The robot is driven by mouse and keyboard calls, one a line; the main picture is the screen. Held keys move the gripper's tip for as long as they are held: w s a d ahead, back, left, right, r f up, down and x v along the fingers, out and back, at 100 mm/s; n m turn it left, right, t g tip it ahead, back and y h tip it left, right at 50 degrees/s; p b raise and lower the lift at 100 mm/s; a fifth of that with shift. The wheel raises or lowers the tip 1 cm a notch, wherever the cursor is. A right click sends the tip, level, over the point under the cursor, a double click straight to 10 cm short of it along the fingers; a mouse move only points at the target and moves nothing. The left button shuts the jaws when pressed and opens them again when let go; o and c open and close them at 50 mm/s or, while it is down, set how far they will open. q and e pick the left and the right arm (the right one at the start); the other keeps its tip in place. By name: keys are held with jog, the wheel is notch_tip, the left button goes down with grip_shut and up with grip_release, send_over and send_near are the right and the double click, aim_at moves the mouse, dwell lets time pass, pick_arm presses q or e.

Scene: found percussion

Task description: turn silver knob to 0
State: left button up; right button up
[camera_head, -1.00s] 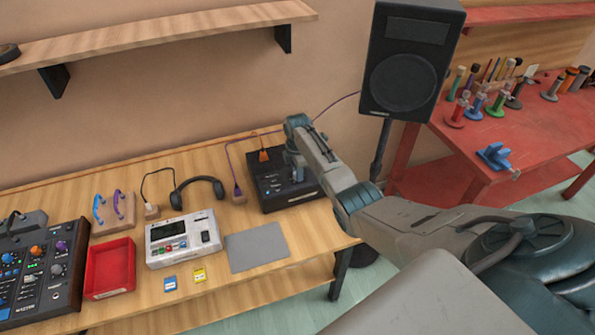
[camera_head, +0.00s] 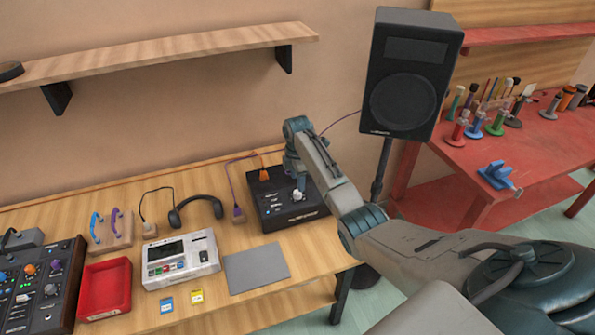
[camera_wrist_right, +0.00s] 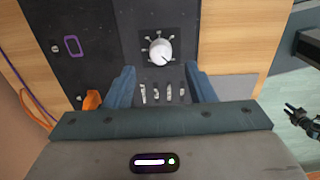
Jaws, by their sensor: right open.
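The silver knob (camera_wrist_right: 161,51) is on the top face of a black box, with tick marks around it, in the right wrist view. It also shows as a small pale spot in the head view (camera_head: 298,195). Its pointer seems to aim to the lower right; the numbers are too small to read. The black box (camera_head: 276,211) stands on the wooden table. My right gripper (camera_wrist_right: 162,76) is over the box, its two blue fingers apart and empty. The knob lies just beyond the fingertips, between their lines, not touched. My left gripper is not in view.
A speaker (camera_head: 411,75) on a stand is behind right.

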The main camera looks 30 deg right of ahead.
aim_at(297, 192)
notch_tip(297, 192, up, 5)
jog(key=shift+r+b, duration=0.15)
jog(key=shift+b, duration=0.5)
